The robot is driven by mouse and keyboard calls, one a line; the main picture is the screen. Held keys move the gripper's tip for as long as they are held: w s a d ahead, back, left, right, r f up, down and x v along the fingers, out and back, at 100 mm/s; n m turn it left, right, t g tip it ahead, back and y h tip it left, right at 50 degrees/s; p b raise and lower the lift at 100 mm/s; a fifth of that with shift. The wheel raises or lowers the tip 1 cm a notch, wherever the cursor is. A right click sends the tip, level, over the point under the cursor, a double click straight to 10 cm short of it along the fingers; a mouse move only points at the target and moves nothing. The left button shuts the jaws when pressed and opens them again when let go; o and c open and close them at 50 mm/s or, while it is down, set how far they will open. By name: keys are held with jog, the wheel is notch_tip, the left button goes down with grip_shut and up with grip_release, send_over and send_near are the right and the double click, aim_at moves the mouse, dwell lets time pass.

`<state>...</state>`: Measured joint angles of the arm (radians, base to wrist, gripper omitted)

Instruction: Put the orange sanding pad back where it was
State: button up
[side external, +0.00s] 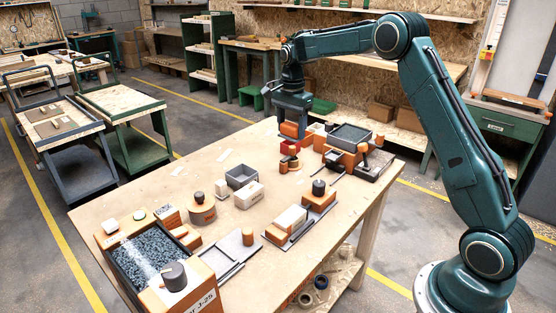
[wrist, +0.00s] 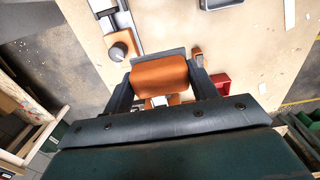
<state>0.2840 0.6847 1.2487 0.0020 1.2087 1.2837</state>
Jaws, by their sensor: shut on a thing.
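The orange sanding pad (wrist: 160,76) is clamped between the two fingers of my gripper (wrist: 160,92) in the wrist view. In the side view my gripper (side external: 292,118) points down with the pad (side external: 291,130) at its lower end. The pad is above the far part of the wooden table (side external: 150,190). A small red box (side external: 289,147) is just below the pad in the side view; it also shows to the right of the pad in the wrist view (wrist: 221,82). I cannot tell which spot the pad came from.
A grey open box (side external: 241,176), a white block (side external: 249,195) and a round-topped wooden piece (side external: 202,208) stand mid-table. A grey tray (side external: 351,138) with wooden parts is right of my gripper. A gravel-filled box (side external: 148,262) is at the near left. The table's left part is mostly clear.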

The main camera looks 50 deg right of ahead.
aim_at(290, 192)
jog(key=shift+f, duration=0.1)
notch_tip(290, 192, down, 20)
jog(key=shift+r, duration=0.1)
dwell(0.9)
jog(key=o, duration=1)
notch_tip(290, 192, up, 12)
jog(key=shift+r, duration=0.1)
dwell(0.3)
dwell(0.5)
